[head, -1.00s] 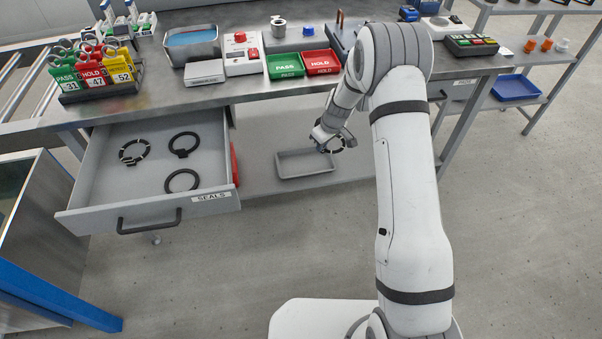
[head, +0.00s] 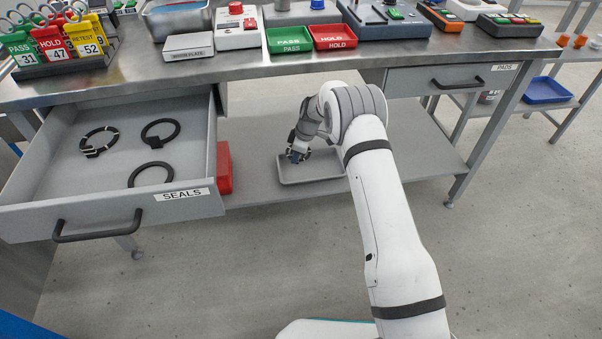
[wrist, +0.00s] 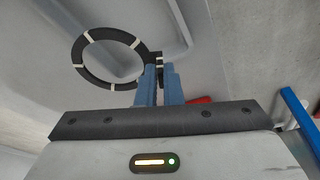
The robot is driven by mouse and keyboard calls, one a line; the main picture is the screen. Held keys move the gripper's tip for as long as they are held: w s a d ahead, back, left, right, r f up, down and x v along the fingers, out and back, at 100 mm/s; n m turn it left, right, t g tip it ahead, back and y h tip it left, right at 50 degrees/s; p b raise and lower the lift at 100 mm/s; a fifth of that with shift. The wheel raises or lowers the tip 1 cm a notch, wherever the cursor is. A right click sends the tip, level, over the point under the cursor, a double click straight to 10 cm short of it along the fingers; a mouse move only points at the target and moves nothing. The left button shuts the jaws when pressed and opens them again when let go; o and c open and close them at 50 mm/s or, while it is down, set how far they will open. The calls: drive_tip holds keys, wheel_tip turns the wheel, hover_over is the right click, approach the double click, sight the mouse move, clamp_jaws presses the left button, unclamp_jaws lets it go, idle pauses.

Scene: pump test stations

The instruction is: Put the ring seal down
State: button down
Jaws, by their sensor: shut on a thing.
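My gripper (head: 298,156) is low over the grey tray (head: 312,181) on the bench's lower shelf. In the wrist view, the blue fingers (wrist: 160,88) are shut on the tab of a black ring seal with white marks (wrist: 82,71). The ring extends to the left of the fingers, in front of the pale tray (wrist: 183,28). In the head view my gripper and arm hide most of the held seal. I cannot tell whether it touches the tray floor.
The open SEALS drawer (head: 183,193) at left holds a white-marked ring (head: 98,141) and two plain black rings (head: 160,130) (head: 151,176). A red bin (head: 224,167) stands beside it. The bench top (head: 340,60) overhangs the shelf; shelf room right of the tray is clear.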

drive_tip(key=b+x, duration=0.1)
drive_tip(key=x, duration=0.1)
drive_tip(key=d+x, duration=0.1)
drive_tip(key=x, duration=0.2)
drive_tip(key=b+x, duration=0.1)
drive_tip(key=x, duration=0.2)
drive_tip(key=shift+s+d+f+b, duration=0.25)
drive_tip(key=shift+s+f+b, duration=0.05)
drive_tip(key=shift+s+f, duration=0.05)
drive_tip(key=shift+f, duration=0.15)
drive_tip(key=c, duration=1.8)
unclamp_jaws()
drive_tip(key=shift+c, duration=0.2)
drive_tip(key=p+v, duration=0.4)
drive_tip(key=v, duration=0.8)
